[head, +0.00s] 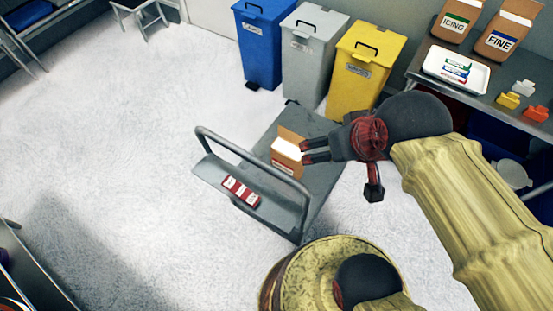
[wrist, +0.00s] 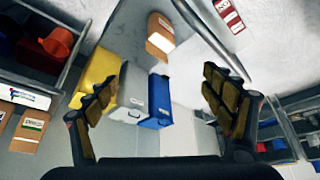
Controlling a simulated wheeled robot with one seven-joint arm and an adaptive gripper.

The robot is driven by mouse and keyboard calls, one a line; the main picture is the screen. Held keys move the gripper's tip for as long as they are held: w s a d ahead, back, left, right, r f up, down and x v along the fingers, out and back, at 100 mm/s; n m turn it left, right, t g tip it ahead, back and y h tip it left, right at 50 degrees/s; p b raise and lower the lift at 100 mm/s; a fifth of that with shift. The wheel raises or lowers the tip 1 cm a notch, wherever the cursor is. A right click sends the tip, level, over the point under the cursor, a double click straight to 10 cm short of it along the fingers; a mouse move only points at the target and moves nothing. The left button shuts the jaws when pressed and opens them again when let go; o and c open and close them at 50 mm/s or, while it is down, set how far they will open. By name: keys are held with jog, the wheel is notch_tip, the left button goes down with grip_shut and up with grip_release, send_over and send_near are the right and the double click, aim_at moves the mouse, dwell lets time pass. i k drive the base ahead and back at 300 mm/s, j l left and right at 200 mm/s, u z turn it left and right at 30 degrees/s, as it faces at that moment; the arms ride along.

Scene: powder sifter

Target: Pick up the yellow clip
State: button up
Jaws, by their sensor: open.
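The yellow clip (head: 508,100) lies on the metal table at the right of the head view. A white clip (head: 523,87) is just behind it and an orange clip (head: 535,113) in front of it. My gripper (head: 305,152) is open and empty, in front of the cardboard box on the flat cart, well to the left of the clips. In the wrist view my gripper's fingers (wrist: 168,92) are spread apart with nothing between them. I cannot make out the yellow clip in the wrist view.
A cart (head: 325,148) with a raised handle carries an open cardboard box (head: 287,157). Blue (head: 262,45), grey (head: 312,55) and yellow (head: 358,75) bins stand behind. The table (head: 425,88) also holds a white tray (head: 436,76) and two paper bags, ICING (head: 452,35) and FINE (head: 497,50).

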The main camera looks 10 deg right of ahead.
aim_at(510, 101)
jog(key=k+l, duration=0.15)
jog(key=l, duration=0.25)
jog(key=k+l+z, duration=0.1)
jog(key=l, duration=0.3)
jog(key=i+l, duration=0.15)
jog(key=l, duration=0.2)
jog(key=i+l+z, duration=0.15)
jog(key=l, duration=0.25)
jog(key=i+l, duration=0.15)
jog(key=l, duration=0.2)
jog(key=i+l+z, duration=0.1)
jog(key=l, duration=0.25)
jog(key=i+l+z, duration=0.1)
jog(key=i+l, duration=0.35)
jog(key=i, duration=0.2)
